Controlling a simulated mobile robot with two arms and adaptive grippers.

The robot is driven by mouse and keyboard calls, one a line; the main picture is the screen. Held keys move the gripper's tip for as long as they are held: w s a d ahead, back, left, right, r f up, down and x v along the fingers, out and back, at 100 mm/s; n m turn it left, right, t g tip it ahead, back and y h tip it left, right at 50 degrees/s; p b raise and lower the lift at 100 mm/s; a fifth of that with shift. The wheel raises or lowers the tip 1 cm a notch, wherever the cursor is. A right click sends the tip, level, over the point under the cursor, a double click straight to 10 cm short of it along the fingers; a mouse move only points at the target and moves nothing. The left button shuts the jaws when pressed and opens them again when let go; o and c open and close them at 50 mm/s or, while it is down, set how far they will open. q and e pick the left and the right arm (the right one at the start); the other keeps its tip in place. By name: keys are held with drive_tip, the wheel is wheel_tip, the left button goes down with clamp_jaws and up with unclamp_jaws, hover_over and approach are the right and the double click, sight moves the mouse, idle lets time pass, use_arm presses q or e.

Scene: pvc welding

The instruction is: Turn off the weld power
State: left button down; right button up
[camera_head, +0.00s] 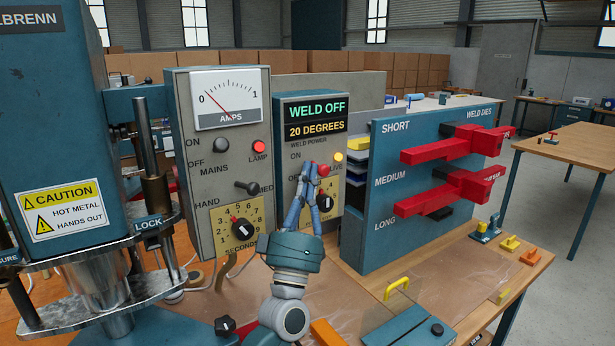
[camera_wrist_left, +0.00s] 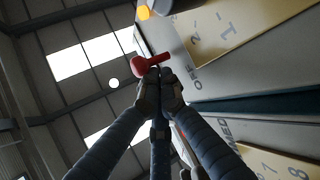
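The weld power switch (camera_head: 323,170) is a red-knobbed lever on the teal-topped control box, under the "WELD POWER" label and between the ON and OFF marks. The display (camera_head: 314,108) reads "WELD OFF" and "20 DEGREES". An amber lamp (camera_head: 338,157) marked "LIVE" glows beside the switch. My left gripper (camera_head: 313,168) is raised in front of the box with its fingertips together at the switch. In the left wrist view the red lever (camera_wrist_left: 140,62) shows just beyond the closed fingertips (camera_wrist_left: 159,82); I cannot tell if they touch. My right gripper is out of view.
On the left, another box carries an amps meter (camera_head: 227,98), a lit red lamp (camera_head: 259,146) and a black switch (camera_head: 248,188). A dial (camera_head: 326,201) sits below the weld switch. A rack (camera_head: 400,220) with red weld dies stands at right.

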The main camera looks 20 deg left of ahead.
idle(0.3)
use_arm(q)
drive_tip(key=shift+f, duration=0.1)
idle(0.5)
drive_tip(key=v, duration=1.1)
drive_tip(key=shift+s+f, duration=0.25)
drive_tip(key=shift+s, duration=0.1)
